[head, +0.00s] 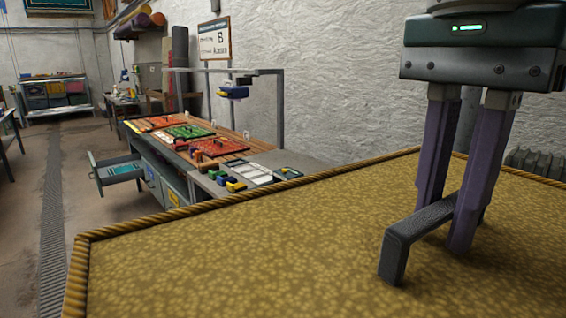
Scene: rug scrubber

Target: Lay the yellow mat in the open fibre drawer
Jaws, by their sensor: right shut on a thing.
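The yellow mat (230,245) fills the lower right of the head view, close to me. It has a mottled gold-brown face and a braided rope border. My right gripper (447,215) points down over it, its purple fingers shut on the dark grey handle (405,236) on the mat's face. The mat looks flat and hides the floor and the near end of the bench. An open drawer (100,176) with a teal inside juts out from the left side of the bench. Its label cannot be read. My left gripper is not in view.
The bench (258,157) carries red and green mats (190,131), small coloured blocks (231,185) and a pale tray. A metal frame (281,110) stands over it. A white wall runs behind. The floor (90,215) left of the drawer is clear, with a grate strip.

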